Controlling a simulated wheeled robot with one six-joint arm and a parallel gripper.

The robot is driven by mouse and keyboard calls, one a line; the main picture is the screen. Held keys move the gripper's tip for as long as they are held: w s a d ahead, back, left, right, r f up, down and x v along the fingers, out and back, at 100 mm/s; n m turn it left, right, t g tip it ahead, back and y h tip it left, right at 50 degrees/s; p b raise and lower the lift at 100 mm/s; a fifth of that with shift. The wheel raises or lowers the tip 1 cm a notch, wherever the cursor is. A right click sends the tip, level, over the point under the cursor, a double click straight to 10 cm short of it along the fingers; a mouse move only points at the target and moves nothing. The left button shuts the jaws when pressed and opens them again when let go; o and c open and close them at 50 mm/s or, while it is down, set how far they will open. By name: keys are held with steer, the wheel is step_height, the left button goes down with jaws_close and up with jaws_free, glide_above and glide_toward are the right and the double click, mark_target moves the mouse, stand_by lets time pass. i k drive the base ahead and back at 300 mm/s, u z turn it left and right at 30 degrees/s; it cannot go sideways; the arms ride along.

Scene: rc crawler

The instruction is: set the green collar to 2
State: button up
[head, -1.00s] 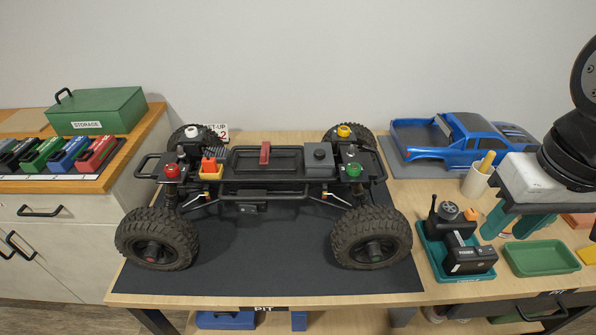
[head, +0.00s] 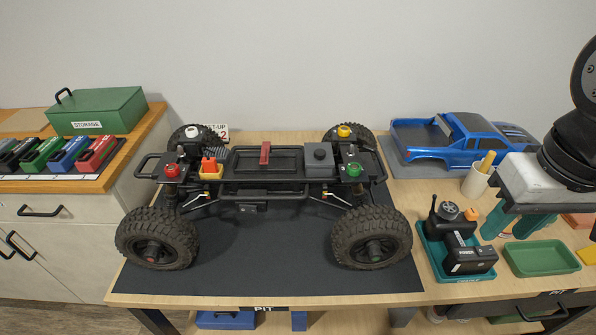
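The green collar (head: 354,169) sits on top of the right near shock of the crawler (head: 262,200), just above the right near wheel. Its setting marks are too small to read. A yellow collar (head: 344,131) is behind it, a red collar (head: 171,170) at the left near corner and a white collar (head: 192,131) at the left far corner. My gripper (head: 513,228) hangs at the right edge with teal fingers apart, well away from the crawler.
A blue truck body (head: 455,143) and a cup (head: 477,182) stand behind. Batteries (head: 68,152) and a storage box (head: 97,111) are at left.

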mark_target(352, 173)
steer(key=k, duration=0.5)
steer(key=u, duration=1)
steer(key=i, duration=0.65)
steer(key=z, duration=0.95)
